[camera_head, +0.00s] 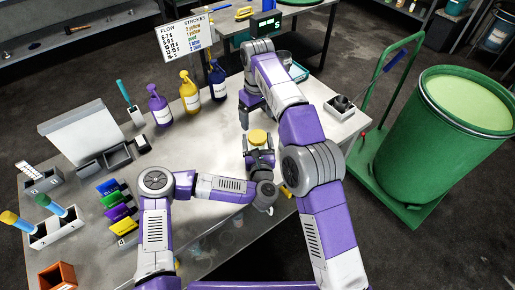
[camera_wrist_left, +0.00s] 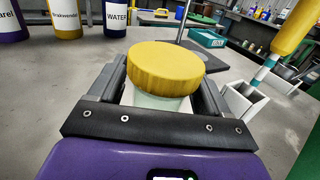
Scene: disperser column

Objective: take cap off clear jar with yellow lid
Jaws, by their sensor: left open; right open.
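The clear jar with the yellow lid (camera_wrist_left: 166,68) stands upright between the fingers of my left gripper (camera_wrist_left: 165,95) in the left wrist view. The lid is on, and only a pale strip of the jar (camera_wrist_left: 155,101) shows below it. In the head view the yellow lid (camera_head: 258,136) shows above my left gripper (camera_head: 259,150), whose fingers are around the jar but open. My right gripper (camera_head: 244,117) is open and points down, left of and behind the jar, apart from it. Its fingertips are partly hidden by its own dark body.
Purple, yellow and blue spray bottles (camera_head: 189,92) stand at the back left of the table, near a flow and strokes sign (camera_head: 186,38). A green drum (camera_head: 447,133) stands off the right edge.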

